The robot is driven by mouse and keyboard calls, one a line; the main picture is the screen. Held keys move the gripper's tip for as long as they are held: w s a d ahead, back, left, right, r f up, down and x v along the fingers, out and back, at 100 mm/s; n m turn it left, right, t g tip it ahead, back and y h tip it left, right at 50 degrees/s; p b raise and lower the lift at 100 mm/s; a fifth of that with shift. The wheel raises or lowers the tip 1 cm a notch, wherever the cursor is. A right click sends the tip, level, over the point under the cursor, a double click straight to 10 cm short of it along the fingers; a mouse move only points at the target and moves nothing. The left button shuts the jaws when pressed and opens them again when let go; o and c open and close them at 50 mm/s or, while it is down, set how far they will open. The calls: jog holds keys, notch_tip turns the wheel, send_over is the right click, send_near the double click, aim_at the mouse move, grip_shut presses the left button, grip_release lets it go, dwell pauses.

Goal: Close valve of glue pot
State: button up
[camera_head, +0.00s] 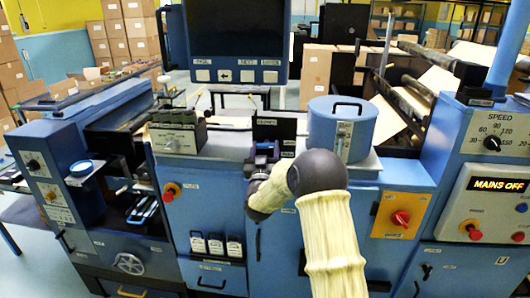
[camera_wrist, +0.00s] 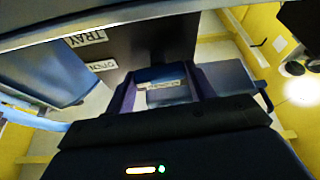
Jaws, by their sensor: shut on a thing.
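The glue pot (camera_head: 342,128) is a blue round drum with a black lid handle and a pale gauge strip on its front. It stands on the machine top, right of my gripper. I cannot make out its valve for certain. My gripper (camera_head: 262,158) is at the machine's front edge, left of the pot, by a black upright block (camera_head: 274,127). In the wrist view my gripper (camera_wrist: 164,88) is shut on a dark blue piece (camera_wrist: 158,75) with a pale label. I cannot tell what this piece belongs to. My arm hides part of the front below the pot.
A dark panel with TRAY and another label (camera_wrist: 103,50) is close beside the fingers. A red-knobbed switch (camera_head: 400,218) sits right of my arm, and a red button (camera_head: 171,191) to the left. A screen (camera_head: 237,40) stands above. A MAINS OFF panel (camera_head: 497,185) is at right.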

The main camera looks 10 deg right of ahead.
jog(key=n+y+b, duration=0.1)
jog(key=n+b, duration=0.1)
jog(key=n+y+b, duration=0.2)
jog(key=n, duration=0.1)
jog(key=shift+f, duration=0.2)
jog(key=n+y+b, duration=0.1)
jog(key=n+b, duration=0.1)
jog(key=n, duration=0.1)
jog(key=n+y+b, duration=0.1)
jog(key=n+b, duration=0.1)
jog(key=n, duration=0.1)
jog(key=shift+r+n+g+y, duration=0.1)
jog(key=shift+n+g+y, duration=0.2)
jog(key=shift+y, duration=0.1)
jog(key=n+g+y+b, duration=0.1)
jog(key=n+b, duration=0.2)
jog(key=n, duration=0.2)
jog(key=shift+r, duration=0.1)
jog(key=n+g+y+b, duration=0.1)
jog(key=n+g, duration=0.1)
jog(key=n, duration=0.2)
jog(key=shift+d+r, duration=0.1)
jog(key=shift+b, duration=0.3)
jog(key=shift+n, duration=0.3)
jog(key=o, duration=1)
jog(key=shift+s, duration=0.1)
